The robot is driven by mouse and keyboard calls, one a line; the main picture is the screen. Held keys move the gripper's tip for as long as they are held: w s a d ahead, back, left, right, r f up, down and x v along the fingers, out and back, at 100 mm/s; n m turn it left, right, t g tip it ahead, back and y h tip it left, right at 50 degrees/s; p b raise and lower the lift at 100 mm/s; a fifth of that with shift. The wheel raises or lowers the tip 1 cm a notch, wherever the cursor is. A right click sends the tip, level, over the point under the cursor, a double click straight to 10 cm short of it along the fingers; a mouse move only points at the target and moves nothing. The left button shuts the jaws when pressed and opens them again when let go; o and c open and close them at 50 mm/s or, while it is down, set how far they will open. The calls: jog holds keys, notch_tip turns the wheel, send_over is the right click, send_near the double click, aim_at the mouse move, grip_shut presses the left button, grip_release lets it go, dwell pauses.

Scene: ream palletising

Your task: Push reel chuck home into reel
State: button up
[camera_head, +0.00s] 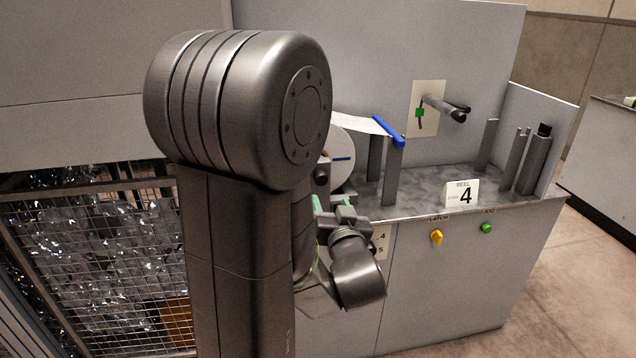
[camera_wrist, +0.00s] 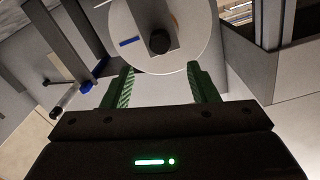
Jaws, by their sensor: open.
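The white reel (camera_wrist: 190,40) stands at the top of the wrist view, its round face towards me, with a blue mark on it. The dark round reel chuck (camera_wrist: 160,41) sits at the middle of that face, over a grey strip. How deep it sits in the reel I cannot tell. In the head view my arm hides part of the reel (camera_head: 342,172), and a dark round end (camera_head: 321,173), likely the chuck, shows at its left. My gripper (camera_wrist: 162,82) is open and empty, its green fingers apart on either side below the chuck, touching nothing visible.
Right of the reel stand grey posts (camera_head: 394,172) with a blue bar (camera_head: 389,131). A lever (camera_head: 445,107) sticks out of the back panel.

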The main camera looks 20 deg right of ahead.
aim_at(322, 181)
jog(key=x, duration=1)
jog(key=shift+w, duration=0.15)
